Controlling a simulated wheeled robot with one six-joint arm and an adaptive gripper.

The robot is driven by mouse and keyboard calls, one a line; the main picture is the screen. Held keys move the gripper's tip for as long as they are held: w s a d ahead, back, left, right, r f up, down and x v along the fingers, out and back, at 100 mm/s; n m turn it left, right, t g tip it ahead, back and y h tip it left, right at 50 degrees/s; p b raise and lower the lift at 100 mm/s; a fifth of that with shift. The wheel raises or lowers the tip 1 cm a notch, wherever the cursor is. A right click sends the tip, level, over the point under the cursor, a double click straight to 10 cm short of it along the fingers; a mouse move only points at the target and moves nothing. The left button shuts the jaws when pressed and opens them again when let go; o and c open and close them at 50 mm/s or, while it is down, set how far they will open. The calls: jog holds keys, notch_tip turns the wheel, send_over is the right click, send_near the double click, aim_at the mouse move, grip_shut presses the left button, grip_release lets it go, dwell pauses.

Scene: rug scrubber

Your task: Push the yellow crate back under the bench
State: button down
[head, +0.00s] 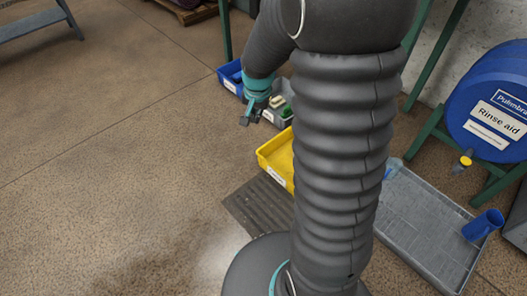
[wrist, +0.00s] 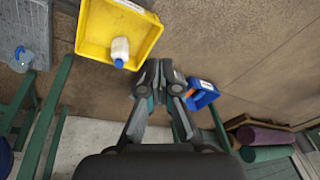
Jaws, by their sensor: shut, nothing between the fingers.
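The yellow crate (head: 272,158) stands on the floor in the head view, its right part hidden behind my arm. In the wrist view the yellow crate (wrist: 95,28) is at the upper left and holds a white bottle (wrist: 120,48) with a blue cap. Green legs, seemingly the bench's, show in the head view (head: 225,30) and the wrist view (wrist: 45,115); no bench top is clear. My gripper (head: 250,112) is shut and empty, beyond the yellow crate in the head view. In the wrist view my gripper (wrist: 160,70) appears beside the crate's lower right corner; contact cannot be told.
A blue crate (head: 228,82) and a grey crate (head: 270,115) stand near my gripper. A grey tray (head: 430,230) with a blue cup (head: 483,225) lies right, below a blue drum (head: 500,100). A dark mat (head: 255,208) lies before the yellow crate.

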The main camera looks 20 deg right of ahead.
jog(key=w+d+f+m+g, duration=0.1)
jog(key=f+m, duration=0.1)
jog(key=f, duration=1.2)
jog(key=w+d+f+m, duration=0.1)
jog(key=d+f+m, duration=0.1)
jog(key=f, duration=1.3)
jog(key=w+d+f+m+g, duration=0.1)
jog(key=d+f+m, duration=0.1)
jog(key=f, duration=1.2)
jog(key=shift+d+f+g, duration=0.25)
jog(key=shift+g, duration=0.05)
jog(key=d, duration=0.1)
jog(key=w+d, duration=0.1)
jog(key=shift+d+f, duration=0.25)
jog(key=shift+d, duration=0.1)
jog(key=shift+w+d, duration=0.25)
jog(key=shift+d, duration=0.3)
